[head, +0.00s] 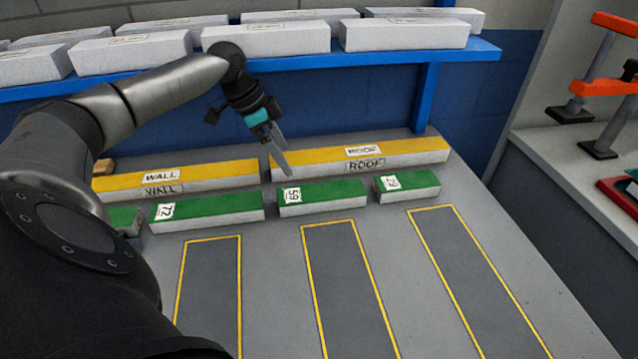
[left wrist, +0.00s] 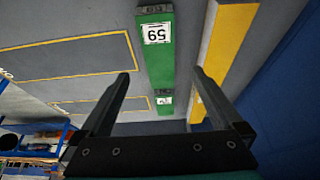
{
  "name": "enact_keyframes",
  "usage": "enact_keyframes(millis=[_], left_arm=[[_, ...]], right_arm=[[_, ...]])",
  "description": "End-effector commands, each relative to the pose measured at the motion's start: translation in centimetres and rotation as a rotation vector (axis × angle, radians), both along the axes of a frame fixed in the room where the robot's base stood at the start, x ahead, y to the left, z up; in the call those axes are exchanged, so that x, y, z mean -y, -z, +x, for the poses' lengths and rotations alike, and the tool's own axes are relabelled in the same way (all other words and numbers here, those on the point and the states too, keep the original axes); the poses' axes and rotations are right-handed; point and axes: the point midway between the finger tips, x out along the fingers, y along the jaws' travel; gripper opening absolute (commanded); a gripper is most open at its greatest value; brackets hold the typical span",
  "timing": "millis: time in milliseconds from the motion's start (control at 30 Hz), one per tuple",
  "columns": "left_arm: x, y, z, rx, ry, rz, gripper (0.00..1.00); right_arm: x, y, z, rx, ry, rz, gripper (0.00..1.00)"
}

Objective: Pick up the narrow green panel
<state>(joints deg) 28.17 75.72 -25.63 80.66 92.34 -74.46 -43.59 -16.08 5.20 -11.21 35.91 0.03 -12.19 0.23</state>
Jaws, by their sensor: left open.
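Green panels lie in a row on the grey table. The shortest fully visible one, labelled 29 (head: 415,183), is at the right end. The panel labelled 59 (head: 335,193) is left of it, and a longer one labelled 72 (head: 225,207) is further left. My left gripper (head: 283,158) is open and empty, above and behind the left end of the 59 panel. In the left wrist view, the 59 panel (left wrist: 160,62) lies between my open fingers (left wrist: 160,75), below them, not held. Another green panel (left wrist: 164,112) shows beyond it. My right gripper is not in view.
Yellow WALL (head: 215,172) and ROOF (head: 415,150) panels lie behind the green row. A blue shelf (head: 380,60) with white blocks is above. Yellow-outlined bays (head: 345,290) in front are empty. Another green panel (head: 122,217) is partly hidden by my arm. Orange clamps (head: 605,87) stand at right.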

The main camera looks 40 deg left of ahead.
Motion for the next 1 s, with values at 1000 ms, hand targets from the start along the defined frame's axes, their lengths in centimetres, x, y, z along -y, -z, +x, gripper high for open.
enact_keyframes(millis=[1000], left_arm=[[4.1,12.8,4.9,-0.001,0.000,-0.002,1.00]], right_arm=[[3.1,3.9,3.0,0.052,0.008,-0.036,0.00]])
